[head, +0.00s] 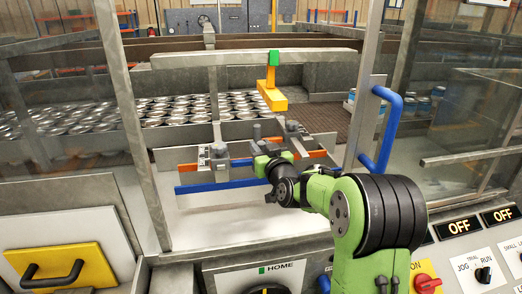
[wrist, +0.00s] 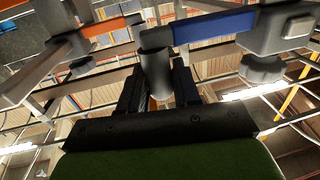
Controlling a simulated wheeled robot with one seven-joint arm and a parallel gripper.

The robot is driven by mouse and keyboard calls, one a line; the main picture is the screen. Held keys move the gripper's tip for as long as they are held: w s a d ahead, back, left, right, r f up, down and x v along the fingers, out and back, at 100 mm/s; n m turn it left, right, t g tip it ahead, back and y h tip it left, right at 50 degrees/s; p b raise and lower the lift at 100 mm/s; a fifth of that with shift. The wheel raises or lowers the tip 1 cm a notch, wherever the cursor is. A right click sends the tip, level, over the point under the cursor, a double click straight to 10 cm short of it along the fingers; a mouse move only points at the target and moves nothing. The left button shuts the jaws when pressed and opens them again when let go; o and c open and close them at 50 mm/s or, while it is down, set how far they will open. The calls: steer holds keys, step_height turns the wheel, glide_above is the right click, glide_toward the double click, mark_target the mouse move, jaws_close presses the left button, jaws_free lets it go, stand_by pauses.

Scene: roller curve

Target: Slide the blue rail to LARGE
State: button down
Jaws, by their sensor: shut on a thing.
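The blue rail (head: 215,187) is a long flat bar across the front of the guide assembly inside the enclosure. Part of it also shows at the top of the wrist view (wrist: 212,27). My gripper (head: 259,147) is at the assembly, just behind the rail's right part. In the wrist view my gripper (wrist: 157,85) is shut on a grey cylindrical knob (wrist: 154,64), which stands between the two dark fingers.
An orange rail (head: 187,168) runs behind the blue one. Cans (head: 190,107) fill the bed at the back. A yellow arm (head: 270,92) hangs above the assembly. Another post (head: 130,120) is at left.

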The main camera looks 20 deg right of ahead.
steer(key=c, duration=1.2)
jaws_free()
steer(key=shift+f, duration=0.1)
steer(key=shift+o, duration=1.3)
steer(key=shift+s, duration=0.15)
steer(key=s+b, duration=0.4)
steer(key=s, duration=1.1)
steer(key=shift+s+a, duration=0.35)
steer(key=shift+a, duration=0.05)
